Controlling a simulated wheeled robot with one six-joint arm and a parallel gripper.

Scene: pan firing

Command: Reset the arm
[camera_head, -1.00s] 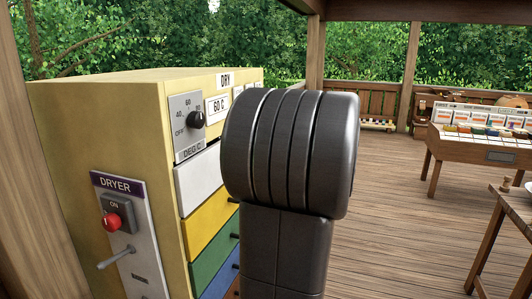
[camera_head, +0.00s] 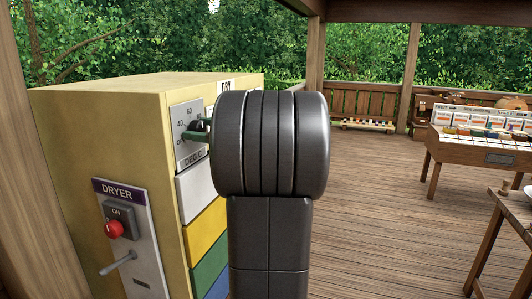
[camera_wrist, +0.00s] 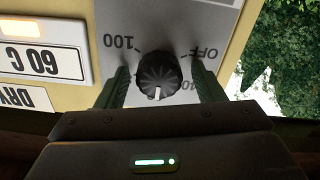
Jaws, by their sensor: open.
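The dryer (camera_head: 95,125) is a yellow cabinet at the left of the head view. Its grey dial plate (camera_head: 182,152) carries a black temperature knob (camera_wrist: 160,75). My gripper (camera_wrist: 160,68) is open, with one dark green finger on each side of the knob and narrow gaps between. In the wrist view the knob's white mark points down the picture, away from OFF and 100. In the head view the green fingers reach the dial from the right, and my dark arm hides part of the dryer's front.
A lit 60 C label (camera_wrist: 42,62) sits beside the dial. A red ON button (camera_head: 115,229) and a lever (camera_head: 118,263) are on the dryer's side. A wooden table (camera_head: 478,150) with coloured samples stands at the right. The plank floor (camera_head: 390,200) between is clear.

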